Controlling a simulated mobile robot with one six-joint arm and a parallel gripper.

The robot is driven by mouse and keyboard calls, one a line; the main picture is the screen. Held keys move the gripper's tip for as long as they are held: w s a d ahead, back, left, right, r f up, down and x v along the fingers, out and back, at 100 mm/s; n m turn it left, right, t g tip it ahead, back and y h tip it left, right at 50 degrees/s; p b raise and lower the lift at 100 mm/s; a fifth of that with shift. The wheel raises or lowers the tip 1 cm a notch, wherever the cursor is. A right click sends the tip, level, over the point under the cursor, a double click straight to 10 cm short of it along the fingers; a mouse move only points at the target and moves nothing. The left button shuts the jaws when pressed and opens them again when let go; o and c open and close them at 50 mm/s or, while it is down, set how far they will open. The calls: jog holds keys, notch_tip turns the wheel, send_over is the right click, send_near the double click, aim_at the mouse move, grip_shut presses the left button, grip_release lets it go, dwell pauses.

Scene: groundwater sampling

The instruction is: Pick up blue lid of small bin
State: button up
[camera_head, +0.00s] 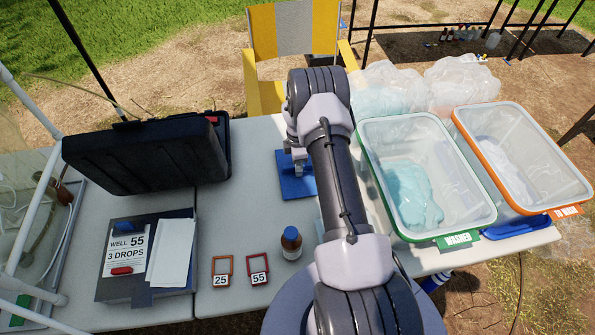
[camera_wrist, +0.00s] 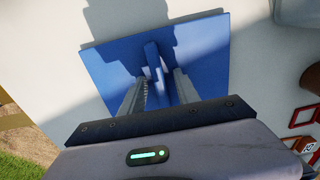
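The blue lid (camera_head: 297,187) is a flat square plate lying on the white table. In the wrist view the lid (camera_wrist: 205,40) has an upright blue handle (camera_wrist: 153,58) at its middle. My gripper (camera_head: 298,160) is above the lid, pointing down, partly hidden by my arm in the head view. In the wrist view my gripper (camera_wrist: 158,76) is open, with one finger on each side of the handle. Gaps show between the fingers and the handle. The lid lies flat on the table. The small bin cannot be clearly made out.
A green-rimmed bin (camera_head: 484,219) and an orange-rimmed bin (camera_head: 553,207) stand to the right. A black case (camera_head: 140,160) and a labelled box (camera_head: 118,290) are left.

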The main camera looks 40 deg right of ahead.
grip_shut()
